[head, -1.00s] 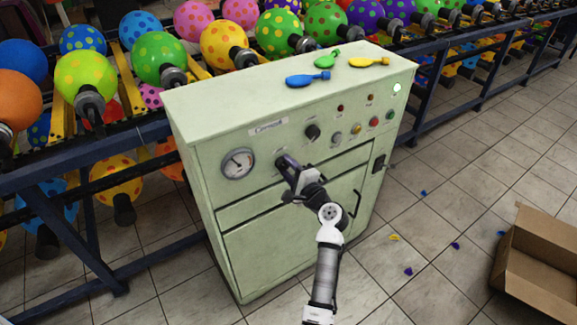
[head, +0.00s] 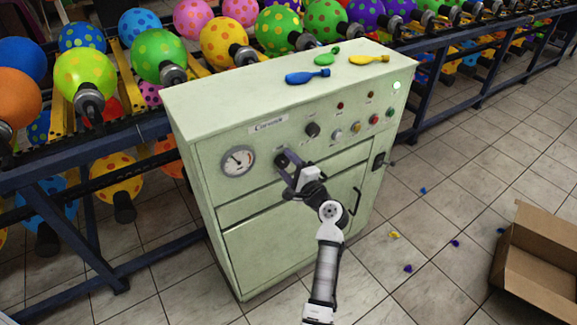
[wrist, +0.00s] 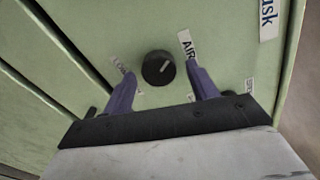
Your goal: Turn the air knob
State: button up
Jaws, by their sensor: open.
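The air knob (wrist: 158,68) is a round black dial with a pale pointer line on the green panel. An AIR label (wrist: 187,45) is beside it in the wrist view. My gripper (wrist: 163,88) is open, its two purple fingers apart. In the wrist view the knob shows in the gap between the fingers, near the tips, with nothing gripped. I cannot tell how far the fingertips are from the panel. In the head view my gripper (head: 285,174) is at the front of the green machine (head: 290,225), hiding much of that spot.
A pressure gauge (head: 238,160) is left of my gripper, and another black knob (head: 313,130) is above right. Deflated balloons lie on the machine top. Balloon racks (head: 90,150) stand behind. A cardboard box (head: 540,265) is on the floor at right.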

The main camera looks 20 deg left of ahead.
jog(key=b+v, duration=0.3)
jog(key=v, duration=1)
jog(key=shift+s+d+b, duration=0.2)
jog(key=shift+d+b, duration=0.05)
jog(key=shift+b, duration=0.15)
